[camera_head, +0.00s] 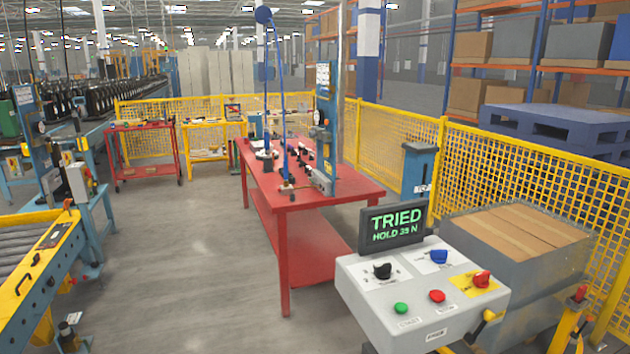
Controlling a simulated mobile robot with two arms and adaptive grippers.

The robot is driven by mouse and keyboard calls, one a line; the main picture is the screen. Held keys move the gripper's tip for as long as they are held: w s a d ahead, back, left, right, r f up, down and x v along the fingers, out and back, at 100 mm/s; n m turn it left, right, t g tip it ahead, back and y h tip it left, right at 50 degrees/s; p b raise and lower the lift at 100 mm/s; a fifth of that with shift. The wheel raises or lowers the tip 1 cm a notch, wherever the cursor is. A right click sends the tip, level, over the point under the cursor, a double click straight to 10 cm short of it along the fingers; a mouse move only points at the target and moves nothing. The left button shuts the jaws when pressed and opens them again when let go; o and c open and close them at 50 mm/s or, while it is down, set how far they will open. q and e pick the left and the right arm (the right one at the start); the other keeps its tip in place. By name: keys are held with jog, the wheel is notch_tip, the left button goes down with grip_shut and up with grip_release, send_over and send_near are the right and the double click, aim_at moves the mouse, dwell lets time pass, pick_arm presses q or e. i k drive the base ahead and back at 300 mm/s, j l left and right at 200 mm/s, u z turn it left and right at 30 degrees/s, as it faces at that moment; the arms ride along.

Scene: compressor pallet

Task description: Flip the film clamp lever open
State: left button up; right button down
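I cannot tell for sure which part is the film clamp lever. A grey control box (425,295) stands at the lower right. It carries a red lever-like knob (482,280) on a yellow plate, a black knob (382,270) and a blue knob (438,257). A yellow post with a red tip (578,296) stands at the lower right edge, and a yellow handle (488,317) shows at the box's front right. Neither of my grippers shows in this view.
A dark display (393,227) above the box reads "TRIED HOLD 35 N". A film-wrapped carton stack (530,235) stands behind it, beside a yellow mesh fence (550,170). A red workbench (335,190) fills the middle. Grey floor (190,260) is clear left of it, before a roller conveyor (35,245).

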aim_at(589, 318)
jog(key=z, duration=1.65)
jog(key=i+l+z, duration=0.3)
jog(key=i, duration=0.15)
jog(key=i+l+z, duration=0.15)
jog(key=i+z, duration=0.15)
jog(key=i, duration=0.2)
jog(key=i+l+z, duration=0.1)
jog(key=i+z, duration=0.2)
jog(key=i, duration=0.2)
jog(key=i+u, duration=0.2)
jog(key=i, duration=0.25)
jog(key=i+l+u, duration=0.15)
jog(key=i, duration=0.25)
jog(key=i+l+u, duration=0.2)
jog(key=i, duration=0.25)
jog(key=i+l+u, duration=0.15)
jog(key=i+l, duration=0.15)
jog(key=i+l+u, duration=0.85)
jog(key=i+l, duration=0.15)
